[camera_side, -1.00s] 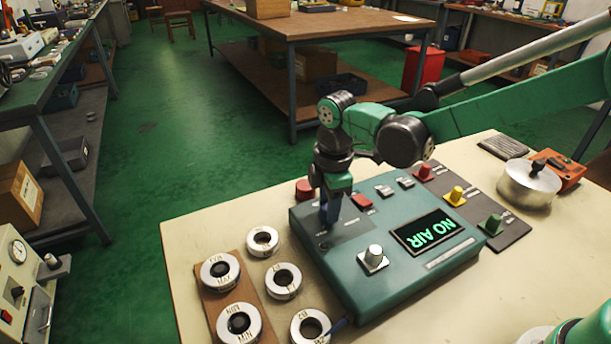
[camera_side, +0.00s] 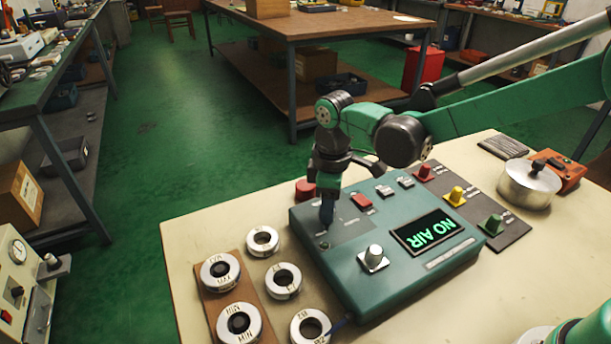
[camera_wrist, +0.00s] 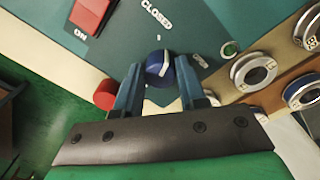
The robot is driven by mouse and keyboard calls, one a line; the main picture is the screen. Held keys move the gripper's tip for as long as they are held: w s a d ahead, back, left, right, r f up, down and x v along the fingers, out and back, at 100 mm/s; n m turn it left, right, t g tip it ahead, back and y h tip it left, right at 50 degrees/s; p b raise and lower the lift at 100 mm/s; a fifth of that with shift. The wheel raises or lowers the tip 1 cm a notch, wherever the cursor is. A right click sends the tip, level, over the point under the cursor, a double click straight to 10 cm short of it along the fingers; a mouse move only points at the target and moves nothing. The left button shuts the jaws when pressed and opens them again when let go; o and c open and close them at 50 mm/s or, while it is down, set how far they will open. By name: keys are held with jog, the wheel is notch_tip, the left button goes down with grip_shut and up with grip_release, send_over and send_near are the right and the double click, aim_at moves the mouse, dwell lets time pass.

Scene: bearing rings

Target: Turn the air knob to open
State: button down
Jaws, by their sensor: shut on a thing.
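The air knob (camera_wrist: 158,68) is blue with a white line on it. It sits between my two fingers in the wrist view, with the word CLOSED printed on the panel above it. My gripper (camera_wrist: 158,76) is shut on the knob. In the side view my gripper (camera_side: 327,222) points down at the left part of the teal control box (camera_side: 345,275), and its fingers hide the knob there. The display (camera_side: 423,234) on the box reads NO AIR in green letters.
A silver knob (camera_side: 374,256) and a red rocker switch (camera_side: 362,202) are on the box. A red button (camera_side: 305,190) is behind it. Several metal rings (camera_side: 284,280) lie left of the box. A lidded metal pot (camera_side: 528,186) stands at right.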

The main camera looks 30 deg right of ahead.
jog(key=m, duration=1.2)
jog(key=shift+a+m, duration=0.1)
jog(key=shift+m, duration=0.2)
dwell(0.4)
jog(key=c, duration=0.5)
grip_release()
jog(key=shift+r, duration=0.1)
jog(key=shift+a+r, duration=0.1)
jog(key=shift+r, duration=2.65)
